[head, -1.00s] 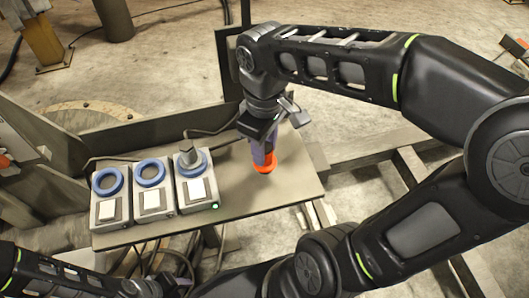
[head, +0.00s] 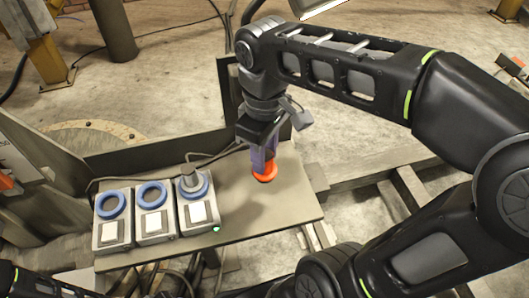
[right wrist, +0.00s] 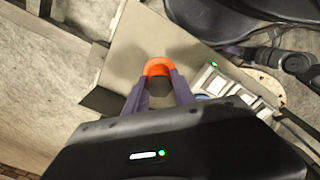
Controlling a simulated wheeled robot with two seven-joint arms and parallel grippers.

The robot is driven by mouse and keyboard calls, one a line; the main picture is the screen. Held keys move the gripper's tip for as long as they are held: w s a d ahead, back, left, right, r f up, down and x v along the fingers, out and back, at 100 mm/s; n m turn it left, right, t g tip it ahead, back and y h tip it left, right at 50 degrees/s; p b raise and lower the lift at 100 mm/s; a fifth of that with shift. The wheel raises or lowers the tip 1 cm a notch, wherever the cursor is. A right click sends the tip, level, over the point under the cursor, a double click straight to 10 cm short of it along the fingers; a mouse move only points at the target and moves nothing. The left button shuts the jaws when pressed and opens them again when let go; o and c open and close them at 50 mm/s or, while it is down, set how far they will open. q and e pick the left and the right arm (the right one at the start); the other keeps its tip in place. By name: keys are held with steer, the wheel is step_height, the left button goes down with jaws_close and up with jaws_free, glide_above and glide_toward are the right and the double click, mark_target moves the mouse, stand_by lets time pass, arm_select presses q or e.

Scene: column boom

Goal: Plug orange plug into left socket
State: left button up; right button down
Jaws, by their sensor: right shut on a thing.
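The orange plug (head: 265,176) is held point-down in my right gripper (head: 263,160), whose purple fingers are shut on it. It is over the bare right part of the table, right of the sockets. In the right wrist view the plug (right wrist: 158,68) shows as an orange ring around a dark body between the fingers (right wrist: 160,95). Three sockets with blue rings stand in a row. The left socket (head: 111,205) and the middle socket (head: 153,194) look empty. The right socket (head: 193,186) has a grey plug with a cable in it. My left gripper is not visible.
The table (head: 290,205) is bare to the right of the sockets. Each socket box has a white switch plate in front, and a green light (head: 216,229) glows on the right box. A dark cable (head: 130,178) runs behind the row. A dark upright panel stands behind the table.

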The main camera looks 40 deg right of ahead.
steer(key=shift+r+p, duration=2.3)
steer(key=shift+r, duration=0.25)
